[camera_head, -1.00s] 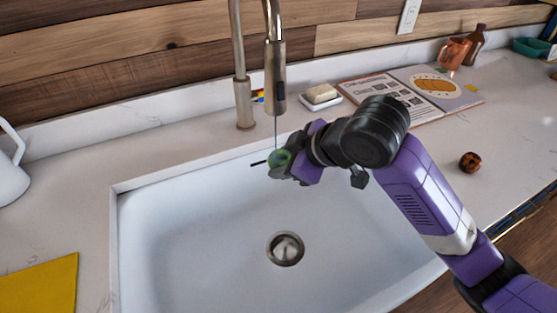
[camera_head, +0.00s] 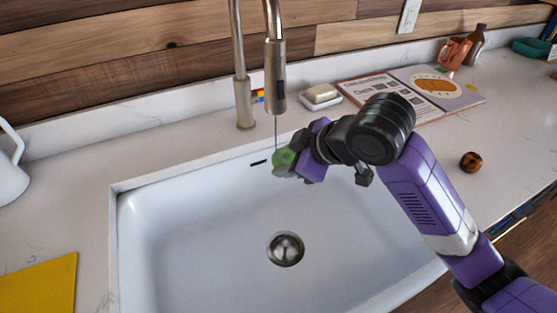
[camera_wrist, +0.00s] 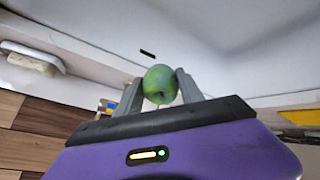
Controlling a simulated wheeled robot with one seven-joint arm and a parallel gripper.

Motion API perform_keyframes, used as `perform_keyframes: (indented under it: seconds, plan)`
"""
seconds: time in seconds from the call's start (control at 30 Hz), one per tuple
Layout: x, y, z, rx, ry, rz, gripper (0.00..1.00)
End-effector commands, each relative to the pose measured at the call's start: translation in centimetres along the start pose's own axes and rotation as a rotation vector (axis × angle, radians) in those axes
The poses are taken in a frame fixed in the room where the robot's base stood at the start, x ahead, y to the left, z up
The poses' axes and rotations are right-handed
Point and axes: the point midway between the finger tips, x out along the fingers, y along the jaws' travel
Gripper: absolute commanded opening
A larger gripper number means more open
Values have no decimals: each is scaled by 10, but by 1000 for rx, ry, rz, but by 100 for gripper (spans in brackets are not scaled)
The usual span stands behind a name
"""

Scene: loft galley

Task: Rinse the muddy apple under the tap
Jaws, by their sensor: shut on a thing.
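A green apple (camera_head: 283,158) is held at the end of my gripper (camera_head: 286,163), below the tap (camera_head: 275,78) and over the back of the white sink (camera_head: 190,225). A thin line, apparently water, runs from the spout down to the apple. In the wrist view the apple (camera_wrist: 160,83) sits between the two grey fingers of my gripper (camera_wrist: 157,92), which are shut on it. Its visible side looks mostly plain green with slight darker shading; the side away from each camera is hidden.
A soap bar on a dish (camera_head: 321,95) and an open book (camera_head: 420,92) lie behind the sink. A small brown round thing (camera_head: 470,161) is on the right counter. A white jug (camera_head: 10,170) and yellow cloth (camera_head: 40,285) are at left. The sink drain (camera_head: 285,249) is clear.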

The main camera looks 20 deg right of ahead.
Motion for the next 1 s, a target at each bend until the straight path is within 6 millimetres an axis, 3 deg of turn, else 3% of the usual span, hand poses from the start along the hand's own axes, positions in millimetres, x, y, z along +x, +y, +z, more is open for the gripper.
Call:
perform_keyframes:
  seconds: [1.0]
  plan:
    - [-45, -41, 34, 1, 2, 1, 3]
